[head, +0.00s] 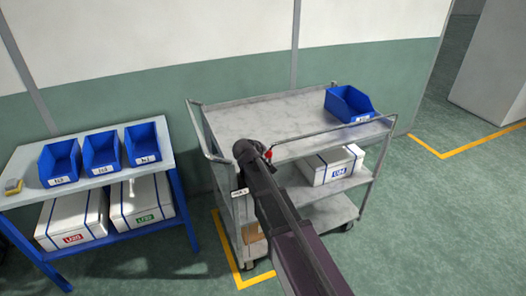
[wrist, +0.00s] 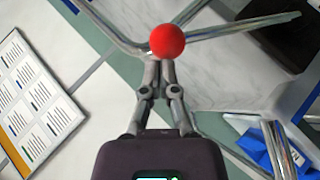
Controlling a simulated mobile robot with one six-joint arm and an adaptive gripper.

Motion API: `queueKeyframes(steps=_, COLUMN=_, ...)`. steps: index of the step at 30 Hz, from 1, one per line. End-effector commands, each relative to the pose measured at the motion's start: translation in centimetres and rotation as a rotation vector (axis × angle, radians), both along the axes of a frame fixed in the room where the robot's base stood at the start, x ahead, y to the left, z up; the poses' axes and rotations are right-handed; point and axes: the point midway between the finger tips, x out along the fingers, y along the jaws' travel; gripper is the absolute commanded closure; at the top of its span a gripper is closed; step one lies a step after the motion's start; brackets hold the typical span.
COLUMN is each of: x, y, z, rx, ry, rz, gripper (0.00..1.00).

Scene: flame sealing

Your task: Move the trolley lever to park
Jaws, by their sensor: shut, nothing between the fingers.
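The grey metal trolley (head: 255,118) stands against the wall with several shelves. A red ball knob (wrist: 167,41) shows large in the wrist view, just beyond my fingertips; I take it for the lever's end. My gripper (wrist: 163,66) has its fingers together with nothing between them. Whether they touch the knob I cannot tell. In the head view my dark arm reaches to the trolley's near left corner and hides most of the lever; a bit of red (head: 239,152) shows there. A small white label (head: 240,193) on the trolley's side is too small to read.
A blue bin (head: 349,103) sits on the trolley top, a white box (head: 333,165) on its middle shelf. At left, a blue-framed table (head: 100,180) holds several blue bins, with white boxes below. Yellow floor lines (head: 230,250) run around the trolley. Floor at right is clear.

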Motion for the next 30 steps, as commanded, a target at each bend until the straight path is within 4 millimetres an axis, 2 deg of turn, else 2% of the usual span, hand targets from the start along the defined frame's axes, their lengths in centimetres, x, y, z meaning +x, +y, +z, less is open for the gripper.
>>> queueKeyframes(steps=20, x=0.0, y=0.0, z=0.0, rx=-0.004, ry=0.003, rz=-0.002, gripper=1.0)
queueKeyframes(steps=30, x=-0.1, y=1.2, z=1.5, rx=-0.003, ry=0.002, rz=0.001, gripper=1.0)
